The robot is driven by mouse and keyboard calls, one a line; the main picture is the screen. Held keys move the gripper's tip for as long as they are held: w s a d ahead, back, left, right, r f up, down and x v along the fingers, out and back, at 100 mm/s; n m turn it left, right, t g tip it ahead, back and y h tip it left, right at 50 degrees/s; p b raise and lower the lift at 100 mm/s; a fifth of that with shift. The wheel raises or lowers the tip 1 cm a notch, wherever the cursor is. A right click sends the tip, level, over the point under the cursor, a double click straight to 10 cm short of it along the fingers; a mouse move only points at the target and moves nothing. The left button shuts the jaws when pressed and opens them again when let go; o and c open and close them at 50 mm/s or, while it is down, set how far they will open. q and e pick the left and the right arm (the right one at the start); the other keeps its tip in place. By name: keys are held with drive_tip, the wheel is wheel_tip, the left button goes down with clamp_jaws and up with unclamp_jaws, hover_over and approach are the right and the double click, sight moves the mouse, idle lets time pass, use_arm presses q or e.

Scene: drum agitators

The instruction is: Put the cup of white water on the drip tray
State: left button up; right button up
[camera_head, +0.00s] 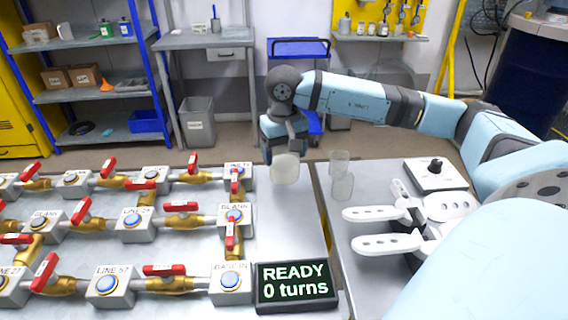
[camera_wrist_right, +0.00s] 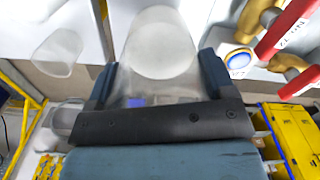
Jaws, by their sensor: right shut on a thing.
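My right gripper (camera_head: 284,150) is shut on a pale translucent cup (camera_head: 285,170), held near the right edge of the valve panel. In the right wrist view the cup (camera_wrist_right: 160,60) sits between the two dark fingers (camera_wrist_right: 160,85). It looks whitish, but I cannot tell its contents or whether its base touches the surface. Two similar translucent cups, a far one (camera_head: 340,159) and a near one (camera_head: 341,188), stand to its right. I cannot pick out a distinct drip tray. My left gripper is not in view.
Valves with red handles (camera_head: 83,207) and blue buttons fill the left panel. A display (camera_head: 294,283) reads "READY 0 turns". White slotted pieces (camera_head: 384,214) and a box with a black knob (camera_head: 435,174) are on the right table. Bare surface lies between cup and display.

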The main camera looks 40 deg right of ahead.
sight(284, 167)
drive_tip(key=shift+f, duration=2.2)
drive_tip(key=shift+f+b, duration=0.2)
drive_tip(key=shift+b, duration=0.15)
drive_tip(key=o, duration=1)
